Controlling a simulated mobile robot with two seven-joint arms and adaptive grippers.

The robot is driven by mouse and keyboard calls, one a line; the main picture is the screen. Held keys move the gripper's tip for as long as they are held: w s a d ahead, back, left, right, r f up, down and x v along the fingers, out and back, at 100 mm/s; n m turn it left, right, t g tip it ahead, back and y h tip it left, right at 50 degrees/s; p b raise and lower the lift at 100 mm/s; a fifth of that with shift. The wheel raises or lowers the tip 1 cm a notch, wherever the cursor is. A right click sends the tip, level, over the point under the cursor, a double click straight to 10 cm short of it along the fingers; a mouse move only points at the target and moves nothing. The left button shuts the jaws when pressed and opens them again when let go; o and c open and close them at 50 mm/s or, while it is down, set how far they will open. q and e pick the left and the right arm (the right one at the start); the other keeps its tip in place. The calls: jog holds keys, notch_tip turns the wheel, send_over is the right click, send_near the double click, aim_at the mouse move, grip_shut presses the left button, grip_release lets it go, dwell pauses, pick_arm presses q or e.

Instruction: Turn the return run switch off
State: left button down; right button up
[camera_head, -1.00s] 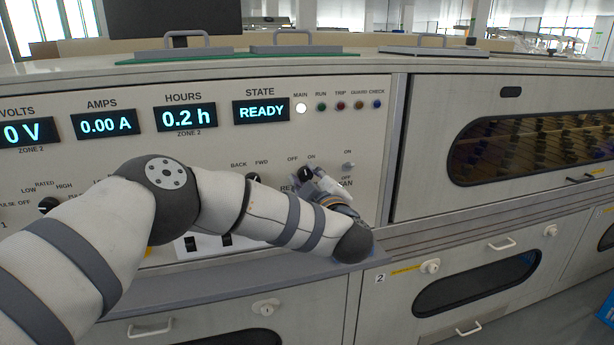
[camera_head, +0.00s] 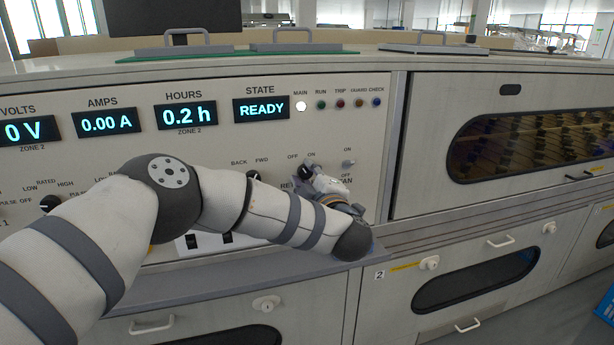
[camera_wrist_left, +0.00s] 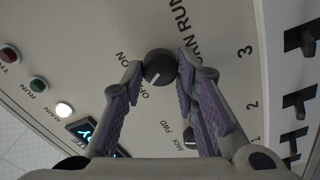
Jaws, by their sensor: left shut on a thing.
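The return run switch is a round black knob on the cream panel, and in the left wrist view the knob (camera_wrist_left: 160,68) sits between my left gripper's fingertips (camera_wrist_left: 162,66). Its white mark points down-left, toward the OFF lettering. In the head view the knob (camera_head: 304,172) is partly hidden by my left gripper (camera_head: 313,177), and its label is mostly covered. My left gripper is shut on the knob. My right gripper is in neither view.
A small fan toggle (camera_head: 348,163) is just right of my gripper. A BACK/FWD knob (camera_head: 253,176) is to the left. The state display (camera_head: 261,110) reads READY, and the white MAIN lamp (camera_head: 300,106) is lit. A grey ledge (camera_head: 290,262) runs below the panel.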

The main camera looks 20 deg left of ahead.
pick_arm(q)
jog(key=c, duration=1.2)
grip_release()
jog(key=shift+c, duration=0.2)
jog(key=v, duration=1.2)
